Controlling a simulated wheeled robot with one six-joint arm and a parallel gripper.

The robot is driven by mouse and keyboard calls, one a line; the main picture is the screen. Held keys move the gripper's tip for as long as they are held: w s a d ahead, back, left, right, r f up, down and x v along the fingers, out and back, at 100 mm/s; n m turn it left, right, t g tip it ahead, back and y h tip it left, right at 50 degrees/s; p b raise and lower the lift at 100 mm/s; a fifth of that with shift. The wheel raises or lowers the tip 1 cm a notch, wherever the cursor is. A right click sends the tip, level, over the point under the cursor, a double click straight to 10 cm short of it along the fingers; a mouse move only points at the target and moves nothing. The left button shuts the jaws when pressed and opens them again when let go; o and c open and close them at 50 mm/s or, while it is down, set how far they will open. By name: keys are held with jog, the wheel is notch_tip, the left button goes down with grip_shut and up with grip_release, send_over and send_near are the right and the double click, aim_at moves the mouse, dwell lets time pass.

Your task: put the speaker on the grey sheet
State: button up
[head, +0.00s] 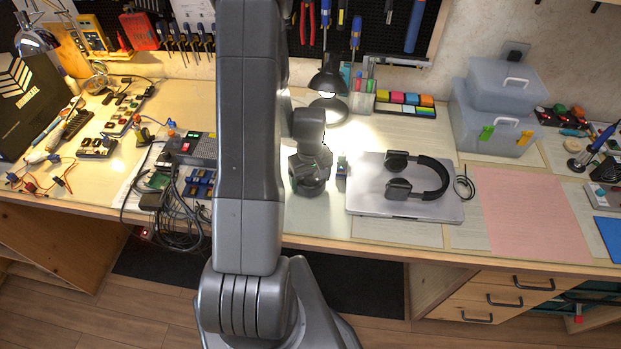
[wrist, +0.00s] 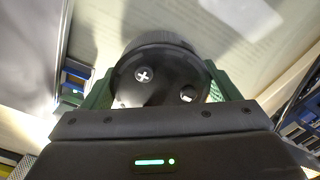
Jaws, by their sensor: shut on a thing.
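The speaker (wrist: 155,72) is a black round body with plus and minus marks in the wrist view. My gripper (wrist: 160,88) is shut on it, with a green finger at each side. In the head view my gripper (head: 310,172) is over the desk, left of the laptop, and the speaker is hard to tell from my dark wrist parts. A pale greyish sheet (head: 312,219) lies on the desk just in front of my gripper; whether it is the grey sheet is hard to tell. I cannot tell whether the speaker touches the surface below.
A closed laptop (head: 428,208) with black headphones (head: 418,178) on it lies to the right. A small blue-green item (head: 342,166) stands beside my gripper. A black lamp (head: 328,82) stands behind. Cables and devices (head: 180,205) crowd the left. A pink sheet (head: 530,215) lies clear.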

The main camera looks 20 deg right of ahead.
aim_at(310, 177)
jog(key=shift+f, duration=0.2)
jog(key=o, duration=1.1)
jog(key=shift+r, duration=0.15)
notch_tip(310, 177, up, 12)
jog(key=shift+b, duration=0.4)
